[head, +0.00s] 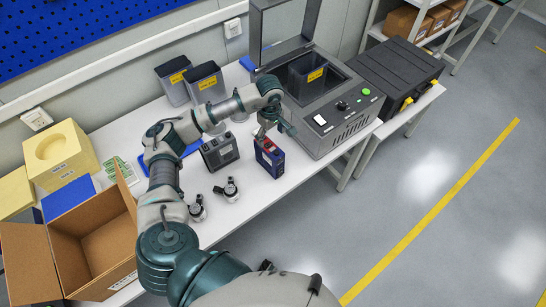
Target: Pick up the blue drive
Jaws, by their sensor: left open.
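The blue drive (269,158) is a small upright box with a blue body, a dark front and some red on its top. It stands on the white table in front of the grey machine. My left gripper (273,131) is open, pointing down over the top of the blue drive. The gripper partly covers the drive's top, and I cannot tell whether they touch. A similar grey drive (220,151) stands just left of it. My right gripper is not in view.
The grey machine (345,120) with a raised lid stands right of the drive, holding a dark bin (306,75). Two dark bins (207,82) stand behind. An open cardboard box (90,240) is at left. The table's front edge is close.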

